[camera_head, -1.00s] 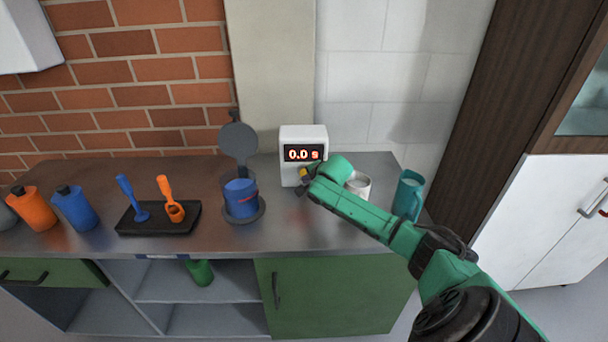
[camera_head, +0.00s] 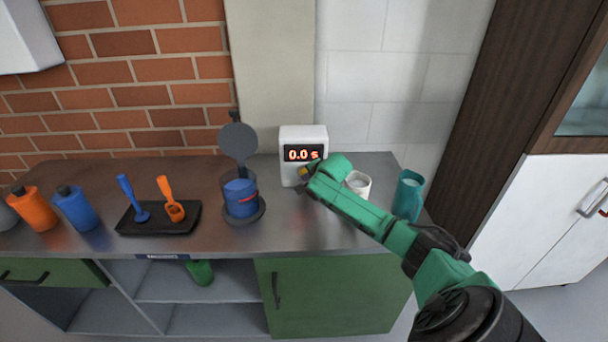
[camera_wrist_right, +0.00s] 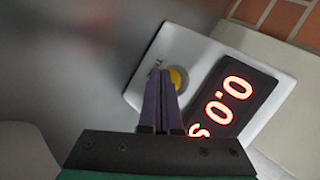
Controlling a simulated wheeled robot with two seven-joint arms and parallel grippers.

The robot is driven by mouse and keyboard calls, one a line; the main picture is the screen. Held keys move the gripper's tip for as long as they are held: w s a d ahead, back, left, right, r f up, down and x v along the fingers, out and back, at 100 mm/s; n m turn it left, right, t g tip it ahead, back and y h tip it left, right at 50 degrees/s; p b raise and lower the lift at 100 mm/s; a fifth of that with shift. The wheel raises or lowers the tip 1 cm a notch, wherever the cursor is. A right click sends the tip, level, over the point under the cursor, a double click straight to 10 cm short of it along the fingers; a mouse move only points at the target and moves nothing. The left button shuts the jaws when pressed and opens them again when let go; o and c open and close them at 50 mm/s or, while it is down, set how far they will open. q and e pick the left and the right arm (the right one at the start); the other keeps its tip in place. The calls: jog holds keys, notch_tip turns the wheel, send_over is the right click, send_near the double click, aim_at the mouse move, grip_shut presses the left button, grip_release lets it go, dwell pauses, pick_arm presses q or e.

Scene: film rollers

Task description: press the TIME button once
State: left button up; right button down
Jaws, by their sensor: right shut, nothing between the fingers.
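The white timer box (camera_head: 304,134) stands at the back of the counter, and its dark display (camera_head: 303,154) reads 0.0 s. In the right wrist view the box (camera_wrist_right: 175,45) shows tilted, with a yellow round button (camera_wrist_right: 178,77) beside the display (camera_wrist_right: 225,105). My right gripper (camera_head: 303,187) is at the front of the box, below the display. In the right wrist view its closed fingertips (camera_wrist_right: 160,78) are beside the yellow button and overlap its edge; I cannot tell whether they touch it. My left gripper is not in view.
A blue container with a raised dark paddle (camera_head: 240,192) stands left of the box. A white cup (camera_head: 358,185) and a teal mug (camera_head: 408,195) stand to the right, close to my right arm. A black tray (camera_head: 158,222) with blue and orange tools sits further left.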

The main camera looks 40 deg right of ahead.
jog(key=shift+w+d, duration=0.25)
jog(key=shift+w, duration=0.1)
dwell(0.4)
jog(key=shift+s+a+r+p, duration=0.1)
jog(key=shift+s+a+p, duration=0.4)
jog(key=shift+p, duration=0.4)
jog(key=shift+s, duration=0.15)
